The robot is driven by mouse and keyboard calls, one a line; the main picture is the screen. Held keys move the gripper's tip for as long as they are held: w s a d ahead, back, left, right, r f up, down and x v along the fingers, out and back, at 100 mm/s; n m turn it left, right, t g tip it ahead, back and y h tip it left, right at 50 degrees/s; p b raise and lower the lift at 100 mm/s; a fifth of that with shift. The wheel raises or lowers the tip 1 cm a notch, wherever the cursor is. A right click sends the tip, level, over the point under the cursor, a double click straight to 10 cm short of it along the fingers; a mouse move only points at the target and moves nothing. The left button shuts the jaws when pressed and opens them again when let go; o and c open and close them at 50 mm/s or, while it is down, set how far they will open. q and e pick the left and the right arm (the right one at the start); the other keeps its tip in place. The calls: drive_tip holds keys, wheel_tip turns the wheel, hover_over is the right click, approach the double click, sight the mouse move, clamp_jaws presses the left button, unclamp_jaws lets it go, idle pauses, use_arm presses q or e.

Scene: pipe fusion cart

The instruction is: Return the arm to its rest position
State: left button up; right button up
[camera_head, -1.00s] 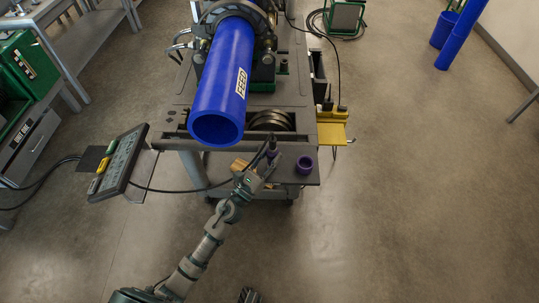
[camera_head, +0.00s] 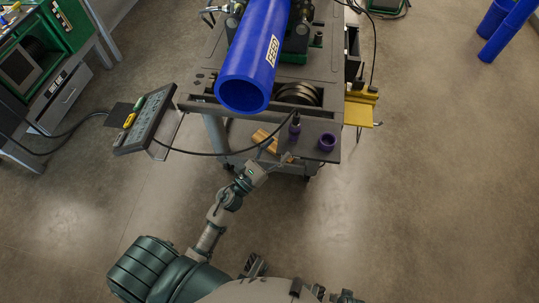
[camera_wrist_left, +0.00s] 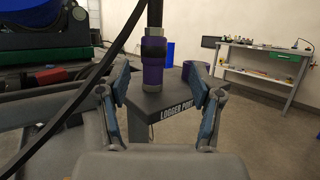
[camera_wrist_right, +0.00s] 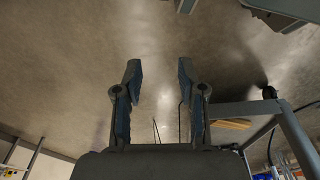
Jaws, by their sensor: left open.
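My left arm reaches up from the bottom of the head view. Its gripper (camera_head: 276,162) is open and empty just in front of the cart's front shelf. In the left wrist view the open fingers (camera_wrist_left: 161,88) stand apart, with the purple-banded plug (camera_wrist_left: 153,62) beyond the gap between them. The plug stands upright on the block marked LOGGER PORT, with a black cable attached; it also shows in the head view (camera_head: 295,126). My right gripper (camera_wrist_right: 158,78) is open and empty in the right wrist view, over bare floor. I cannot clearly make it out in the head view.
The cart (camera_head: 215,112) carries a large blue pipe (camera_head: 252,55). A purple ring (camera_head: 327,142) sits on its shelf. A control panel (camera_head: 146,118) juts out at left, with the black cable sagging across the front. A yellow tray (camera_head: 358,110) is at right. Floor nearby is clear.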

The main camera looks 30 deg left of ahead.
use_arm(q)
drive_tip(key=shift+v, duration=1.8)
drive_tip(key=s+a+f+n+g+y+p, duration=0.1)
drive_tip(key=a+f+n+g+y, duration=0.15)
drive_tip(key=f+n, duration=0.55)
drive_tip(key=s+a+f+n+g+y+p, duration=0.1)
drive_tip(key=f+n+g+y+p, duration=0.2)
drive_tip(key=f+n, duration=0.55)
drive_tip(key=s+a+f+n+g+y, duration=0.15)
drive_tip(key=f+n+y, duration=0.25)
drive_tip(key=f+n, duration=0.45)
drive_tip(key=s+d+f+n+g+p, duration=0.1)
drive_tip(key=s+f+n+g, duration=0.5)
drive_tip(key=s+f, duration=0.3)
drive_tip(key=s+d+f+n+g+h+p, duration=0.1)
drive_tip(key=s+f+n+g, duration=0.4)
drive_tip(key=s, duration=0.9)
wheel_tip(320, 180, down, 4)
drive_tip(key=shift+s+d+f+n+g+p, duration=0.25)
drive_tip(key=shift+d+n+g+p, duration=0.2)
drive_tip(key=shift+d+n, duration=0.45)
use_arm(e)
drive_tip(key=s+f, duration=0.3)
drive_tip(key=f, duration=0.2)
drive_tip(key=shift+d+f, duration=0.25)
drive_tip(key=shift+f, duration=0.05)
